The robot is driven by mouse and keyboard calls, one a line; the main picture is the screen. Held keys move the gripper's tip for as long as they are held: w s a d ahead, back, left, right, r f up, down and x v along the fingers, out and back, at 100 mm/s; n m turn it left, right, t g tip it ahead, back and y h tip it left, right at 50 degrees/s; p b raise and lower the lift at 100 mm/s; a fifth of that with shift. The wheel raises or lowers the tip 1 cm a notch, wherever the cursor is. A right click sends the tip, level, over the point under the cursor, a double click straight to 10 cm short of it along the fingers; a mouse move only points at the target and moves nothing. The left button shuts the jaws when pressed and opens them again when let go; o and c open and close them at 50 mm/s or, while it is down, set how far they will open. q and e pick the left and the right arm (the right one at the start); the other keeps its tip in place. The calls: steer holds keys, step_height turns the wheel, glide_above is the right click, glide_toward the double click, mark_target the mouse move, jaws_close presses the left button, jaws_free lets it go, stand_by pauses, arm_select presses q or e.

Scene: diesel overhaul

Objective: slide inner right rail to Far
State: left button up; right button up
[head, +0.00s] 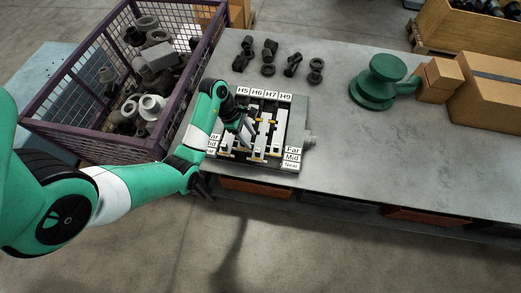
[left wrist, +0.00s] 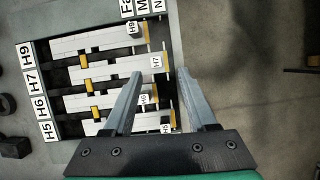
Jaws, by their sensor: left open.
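The slide fixture (head: 290,164) lies on the bench, with rails marked H5, H6, H7 and H9 and Far, Mid and Near labels. The inner right rail, H7 (left wrist: 112,70), is a pale bar in the left wrist view. Its labelled end reaches further right there than the ends of the H9 rail (left wrist: 90,42) and H6 rail (left wrist: 108,101). My left gripper (left wrist: 160,74) is open, its fingertips on either side of the H7 end area; contact cannot be told. In the head view my left gripper (head: 246,126) is over the fixture, partly hiding the rails.
A purple mesh crate (head: 90,148) of metal parts stands left of the fixture. Several dark parts (head: 269,60) lie behind it. A green turned part (head: 376,82) and cardboard boxes (head: 490,95) stand to the right.

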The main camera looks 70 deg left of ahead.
mark_target(257, 150)
arm_select(q)
steer(key=shift+n, duration=0.3)
steer(key=x, duration=0.3)
steer(key=a+b+x, duration=0.1)
steer(key=x, duration=0.3)
steer(key=b+x, duration=0.1)
steer(key=x, duration=0.3)
steer(key=shift+s+a+f, duration=0.2)
steer(key=shift+s+f, duration=0.05)
steer(key=shift+f, duration=0.15)
jaws_close()
stand_by(0.6)
